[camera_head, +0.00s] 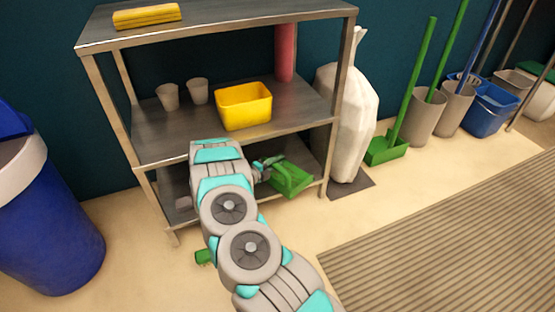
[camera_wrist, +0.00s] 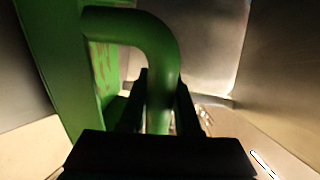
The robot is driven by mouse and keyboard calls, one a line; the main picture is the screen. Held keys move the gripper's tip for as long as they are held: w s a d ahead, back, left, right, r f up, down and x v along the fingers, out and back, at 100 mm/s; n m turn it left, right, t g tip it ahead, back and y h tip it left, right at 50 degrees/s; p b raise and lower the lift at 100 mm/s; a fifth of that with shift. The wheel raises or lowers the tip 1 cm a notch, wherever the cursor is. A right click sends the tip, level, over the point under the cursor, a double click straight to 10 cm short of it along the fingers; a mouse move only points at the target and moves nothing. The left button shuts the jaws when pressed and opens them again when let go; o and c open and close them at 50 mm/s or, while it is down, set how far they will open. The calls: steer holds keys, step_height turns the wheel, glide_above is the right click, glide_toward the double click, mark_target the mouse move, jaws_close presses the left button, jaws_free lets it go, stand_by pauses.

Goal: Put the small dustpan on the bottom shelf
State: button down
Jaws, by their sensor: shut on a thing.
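The small green dustpan (camera_head: 291,179) is at the bottom shelf (camera_head: 314,181) of the metal rack, in its right half. My gripper (camera_head: 264,167) reaches in below the middle shelf, at the left of the dustpan. In the wrist view, my gripper's dark fingers (camera_wrist: 160,108) are shut around the curved green handle (camera_wrist: 150,35) of the dustpan. The dustpan's body (camera_wrist: 62,60) fills the left of that view. I cannot tell whether the dustpan touches the shelf. My arm hides part of the bottom shelf.
The middle shelf (camera_head: 165,140) above carries a yellow bin (camera_head: 244,106) and two cups. A small green thing (camera_head: 204,256) shows low beside my arm. A white sack (camera_head: 350,115) stands right of the rack, a blue barrel (camera_head: 50,220) left.

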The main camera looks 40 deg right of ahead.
steer(key=shift+f+b, duration=0.4)
steer(key=shift+f, duration=0.1)
stand_by(0.3)
steer(key=c, duration=0.5)
jaws_free()
steer(key=shift+c, duration=0.2)
steer(key=v, duration=0.8)
